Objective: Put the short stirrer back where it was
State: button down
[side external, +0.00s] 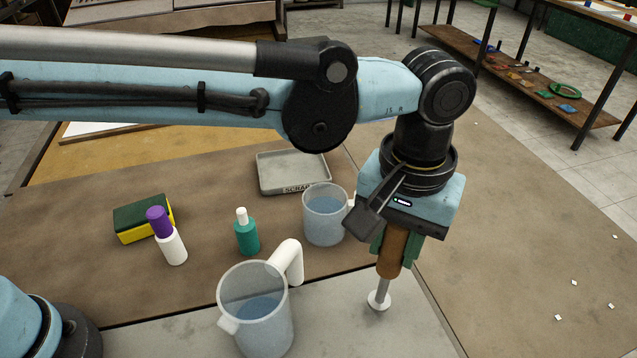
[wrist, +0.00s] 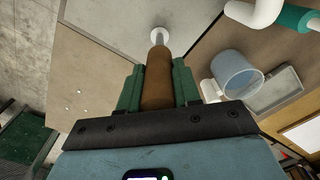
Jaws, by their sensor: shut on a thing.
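My gripper (side external: 392,246) is shut on a stirrer with a brown handle (side external: 390,262), a thin metal shaft and a pale round disc at its lower end (side external: 379,300). The stirrer hangs nearly upright, disc down, over the grey part of the table. I cannot tell whether the disc touches the surface. In the wrist view the handle (wrist: 157,82) lies between my green fingers and the disc is beyond it. A large jug with water (side external: 262,325) stands in front, left of the stirrer. A smaller jug with water (side external: 325,222) stands behind, partly beside my wrist. No other stirrer shows.
A grey tray marked SCRAP (side external: 292,190) lies at the back. A teal bottle (side external: 247,238), a white bottle with purple cap (side external: 172,246) and a green-yellow sponge (side external: 130,225) stand left. Small white chips (side external: 574,283) lie on the right surface, otherwise clear.

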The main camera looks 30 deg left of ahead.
jog(key=shift+f, duration=1.2)
jog(key=c, duration=0.8)
grip_release()
